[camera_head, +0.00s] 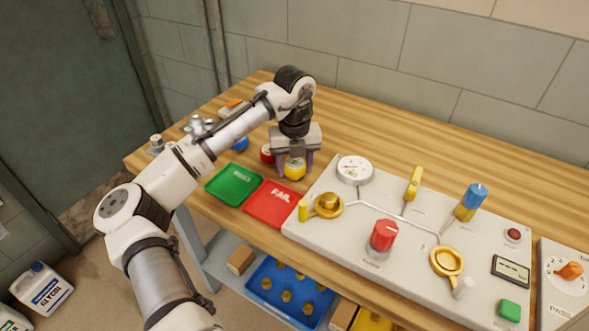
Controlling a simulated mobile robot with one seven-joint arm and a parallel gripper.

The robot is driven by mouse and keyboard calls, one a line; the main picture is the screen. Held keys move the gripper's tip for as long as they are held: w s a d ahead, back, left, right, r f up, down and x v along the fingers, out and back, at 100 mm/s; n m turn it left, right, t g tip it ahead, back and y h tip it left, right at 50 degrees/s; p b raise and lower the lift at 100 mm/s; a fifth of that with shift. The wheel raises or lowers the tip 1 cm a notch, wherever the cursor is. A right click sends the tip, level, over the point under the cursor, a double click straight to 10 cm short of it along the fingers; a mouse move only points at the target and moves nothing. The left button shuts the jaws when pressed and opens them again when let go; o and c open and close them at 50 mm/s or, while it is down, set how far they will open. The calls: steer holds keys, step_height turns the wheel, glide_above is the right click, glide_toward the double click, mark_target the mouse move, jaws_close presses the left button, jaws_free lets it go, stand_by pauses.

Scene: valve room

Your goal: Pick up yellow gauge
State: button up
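The yellow gauge (294,170) is a small round body with a pale face. It is on or just above the wooden bench, left of the grey valve panel. My gripper (295,166) points down over it, with one dark finger on its left and one on its right. The gauge lies between the fingers, but I cannot tell whether they touch it. The gripper hides the gauge's upper rear part.
A red gauge (267,153) sits close left of the gripper, with a blue one (241,143) beyond. A green tray (234,199) and a red "FAIL" tray (271,222) lie in front. The panel (339,240) with valves and a white gauge (354,170) stands right.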

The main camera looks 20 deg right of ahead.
steer(key=c, duration=0.4)
